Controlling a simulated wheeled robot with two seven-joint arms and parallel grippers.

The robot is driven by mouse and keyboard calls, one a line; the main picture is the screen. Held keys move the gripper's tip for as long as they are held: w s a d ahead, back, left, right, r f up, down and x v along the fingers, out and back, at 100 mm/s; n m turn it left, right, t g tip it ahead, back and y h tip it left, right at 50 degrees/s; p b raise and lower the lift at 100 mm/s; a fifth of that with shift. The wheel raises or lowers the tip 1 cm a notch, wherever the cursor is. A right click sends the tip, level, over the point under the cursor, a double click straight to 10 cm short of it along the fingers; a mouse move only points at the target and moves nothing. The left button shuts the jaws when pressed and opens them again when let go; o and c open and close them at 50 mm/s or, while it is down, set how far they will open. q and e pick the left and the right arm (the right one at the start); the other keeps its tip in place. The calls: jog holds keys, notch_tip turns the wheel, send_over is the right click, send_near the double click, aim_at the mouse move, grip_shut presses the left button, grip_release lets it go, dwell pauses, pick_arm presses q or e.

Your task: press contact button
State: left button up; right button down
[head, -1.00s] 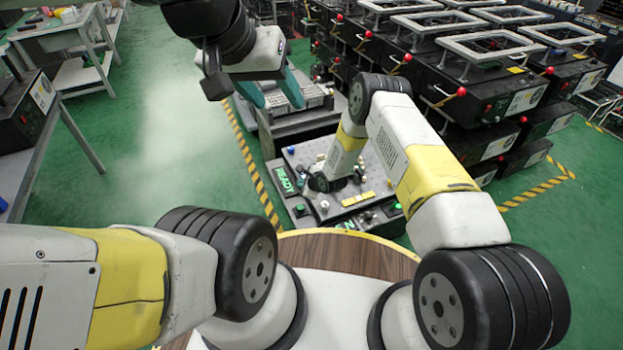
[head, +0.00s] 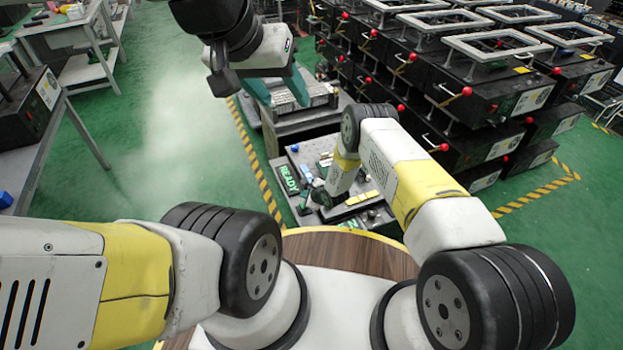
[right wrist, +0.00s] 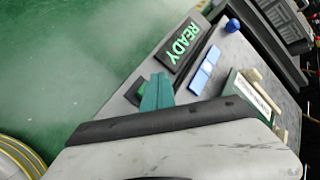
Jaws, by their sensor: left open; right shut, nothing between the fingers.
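A green button on a dark base (right wrist: 137,92) lies beside the lit READY sign (right wrist: 182,46) in the right wrist view; I take it for the contact button. My right gripper (right wrist: 160,79) has its teal fingers closed together and empty. They overlap the button's right side in this view and partly hide it; I cannot tell whether they touch it. In the head view my right wrist is low over the panel, and the READY sign (head: 289,179) shows to its left. My left gripper (head: 286,102) is open and empty, high in the head view, away from the button.
The grey panel (right wrist: 232,57) also carries a blue-and-white switch (right wrist: 205,71), a blue ball (right wrist: 233,25) and a labelled box (right wrist: 252,95). Behind it stands a grey tray (head: 318,95). Black boxes with red-knobbed levers (head: 480,90) fill the right.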

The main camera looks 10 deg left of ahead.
jog(key=shift+f, duration=1.6)
dwell(0.8)
jog(key=shift+f, duration=0.4)
jog(key=shift+f, duration=0.5)
dwell(0.8)
jog(key=shift+r, duration=0.95)
jog(key=shift+r, duration=2.5)
